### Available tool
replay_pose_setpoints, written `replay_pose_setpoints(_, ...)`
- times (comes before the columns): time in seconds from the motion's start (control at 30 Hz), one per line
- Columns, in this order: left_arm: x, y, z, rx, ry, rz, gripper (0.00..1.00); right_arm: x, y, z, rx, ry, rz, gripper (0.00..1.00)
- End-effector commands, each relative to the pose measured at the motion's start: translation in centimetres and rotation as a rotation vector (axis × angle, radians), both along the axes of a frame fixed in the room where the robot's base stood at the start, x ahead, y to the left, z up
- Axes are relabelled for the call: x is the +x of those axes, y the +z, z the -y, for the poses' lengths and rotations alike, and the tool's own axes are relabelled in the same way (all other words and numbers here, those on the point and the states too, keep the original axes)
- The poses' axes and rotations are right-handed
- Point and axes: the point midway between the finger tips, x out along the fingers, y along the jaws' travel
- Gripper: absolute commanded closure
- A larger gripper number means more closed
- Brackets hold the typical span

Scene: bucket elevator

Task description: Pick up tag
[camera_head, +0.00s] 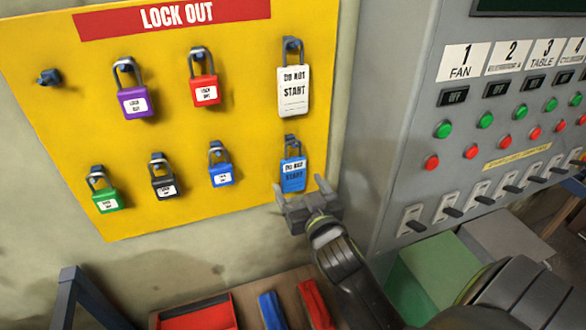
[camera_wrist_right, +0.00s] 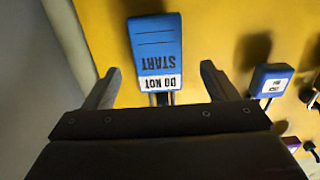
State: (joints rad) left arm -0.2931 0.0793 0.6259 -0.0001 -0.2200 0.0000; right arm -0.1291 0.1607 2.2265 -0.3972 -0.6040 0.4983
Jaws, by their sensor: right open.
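A blue "DO NOT START" tag (camera_head: 293,175) hangs on a hook at the lower right of the yellow lockout board (camera_head: 225,120). My right gripper (camera_head: 305,192) is just below the blue tag in the head view. In the right wrist view the blue tag (camera_wrist_right: 156,50) shows upside down beyond and between the open fingers of my right gripper (camera_wrist_right: 158,88). The jaws hold nothing. I cannot tell how far the tag is from the fingers. My left gripper is not in view.
Several padlocks hang on the board, including a blue one (camera_head: 220,167) left of the blue tag. A grey control panel (camera_head: 460,140) with buttons and switches stands close on the right. A red tray (camera_head: 200,313) lies below the board.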

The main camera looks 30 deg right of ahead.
Motion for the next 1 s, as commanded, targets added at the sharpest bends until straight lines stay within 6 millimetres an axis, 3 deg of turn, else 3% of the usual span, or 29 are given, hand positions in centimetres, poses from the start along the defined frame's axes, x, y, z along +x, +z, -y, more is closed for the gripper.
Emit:
replay_pose_setpoints(0.4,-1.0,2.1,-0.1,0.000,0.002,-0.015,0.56,4.4,0.0,1.3,-0.001,0.001,0.000,0.20)
replay_pose_setpoints(0.7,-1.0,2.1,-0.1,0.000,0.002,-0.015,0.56,4.7,-0.1,1.4,-0.001,0.001,0.001,0.20)
replay_pose_setpoints(1.0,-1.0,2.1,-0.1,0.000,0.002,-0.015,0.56,4.7,-0.1,1.3,0.000,0.001,0.001,0.58)
